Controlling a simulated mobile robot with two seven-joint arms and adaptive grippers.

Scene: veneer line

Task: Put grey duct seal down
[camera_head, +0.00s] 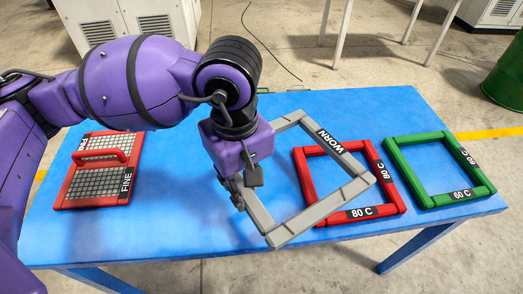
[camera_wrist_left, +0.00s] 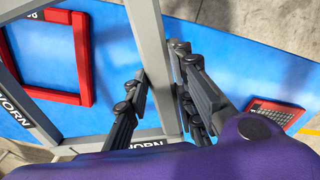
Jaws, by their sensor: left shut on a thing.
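The grey duct seal (camera_head: 327,207) is a square frame with black WORN labels. My left gripper (camera_head: 243,190) is shut on its left-hand bar in the head view. The seal appears raised above the blue table and overlaps part of the red 80 C frame in that view. In the left wrist view the fingers of my left gripper (camera_wrist_left: 162,92) close on both sides of a grey bar of the seal (camera_wrist_left: 151,40). The gap between seal and table is hard to judge. My right gripper is not in view.
The blue table (camera_head: 180,225) carries the red 80 C frame (camera_head: 391,190) and a green 60 C frame (camera_head: 403,176) at right. A red-rimmed FINE grid panel with handle (camera_head: 100,155) lies at left. Bare table lies between panel and seal. A green drum (camera_head: 508,80) stands beyond the table.

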